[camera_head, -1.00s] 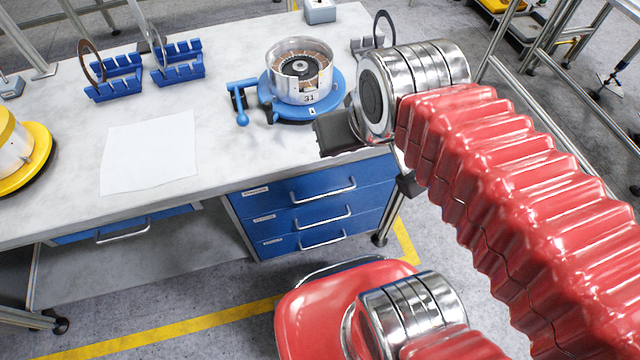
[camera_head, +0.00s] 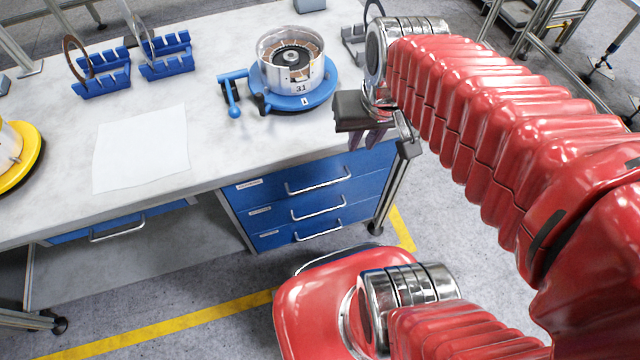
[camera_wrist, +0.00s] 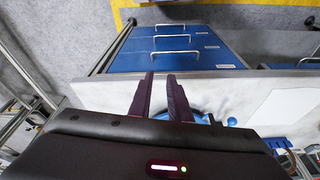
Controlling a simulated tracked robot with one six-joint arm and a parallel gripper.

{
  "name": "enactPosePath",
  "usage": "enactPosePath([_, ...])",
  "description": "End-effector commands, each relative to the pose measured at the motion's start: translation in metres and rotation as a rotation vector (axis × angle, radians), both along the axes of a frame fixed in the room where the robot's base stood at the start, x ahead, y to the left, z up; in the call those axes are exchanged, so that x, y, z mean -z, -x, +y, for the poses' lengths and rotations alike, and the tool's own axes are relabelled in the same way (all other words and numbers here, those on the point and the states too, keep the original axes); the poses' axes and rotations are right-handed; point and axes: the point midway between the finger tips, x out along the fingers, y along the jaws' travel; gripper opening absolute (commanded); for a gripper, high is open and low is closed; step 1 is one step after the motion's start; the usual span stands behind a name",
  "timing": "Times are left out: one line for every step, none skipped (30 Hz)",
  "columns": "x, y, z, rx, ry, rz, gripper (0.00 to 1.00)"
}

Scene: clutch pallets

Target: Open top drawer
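The blue top drawer (camera_head: 270,190) is the uppermost of three in the cabinet under the right part of the workbench. Its front looks flush with the drawers below. Its silver bar handle (camera_head: 320,184) is in plain view. My gripper (camera_head: 363,145) is above and right of this handle, near the bench's front edge, with its fingers pointing down. In the wrist view the two dark fingers of my gripper (camera_wrist: 161,74) have a narrow gap between them and hold nothing. There the top drawer's handle (camera_wrist: 176,53) lies just beyond the fingertips, apart from them.
The workbench (camera_head: 215,150) carries a blue fixture (camera_head: 290,98) with a round metal housing, a white sheet (camera_head: 142,148) and blue racks (camera_head: 165,62). Another blue drawer (camera_head: 118,225) hangs under the left part. The floor before the cabinet is partly free.

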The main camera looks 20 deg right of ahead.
Motion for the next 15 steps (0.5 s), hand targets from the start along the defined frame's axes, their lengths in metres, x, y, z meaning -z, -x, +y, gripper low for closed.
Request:
enactPosePath([0.009,-0.001,-0.006,0.025,-0.013,0.035,0.17])
enactPosePath([0.014,-0.001,-0.009,0.039,-0.022,0.053,0.17])
enactPosePath([0.020,-0.002,-0.013,0.056,-0.033,0.076,0.17])
enactPosePath([0.025,-0.002,-0.016,0.070,-0.042,0.093,0.17])
enactPosePath([0.030,-0.002,-0.019,0.083,-0.051,0.110,0.17])
enactPosePath([0.036,-0.002,-0.022,0.099,-0.063,0.134,0.17])
enactPosePath([0.041,-0.002,-0.025,0.112,-0.073,0.151,0.17])
enactPosePath([0.045,-0.002,-0.027,0.124,-0.083,0.168,0.17])
enactPosePath([0.051,-0.002,-0.030,0.140,-0.098,0.189,0.17])
enactPosePath([0.056,-0.003,-0.033,0.151,-0.109,0.206,0.17])
enactPosePath([0.061,-0.002,-0.035,0.163,-0.120,0.222,0.17])
enactPosePath([0.067,-0.002,-0.038,0.179,-0.136,0.244,0.17])
enactPosePath([0.072,-0.002,-0.040,0.192,-0.149,0.260,0.17])
enactPosePath([0.077,-0.001,-0.042,0.203,-0.162,0.276,0.17])
enactPosePath([0.083,-0.001,-0.045,0.218,-0.179,0.298,0.17])
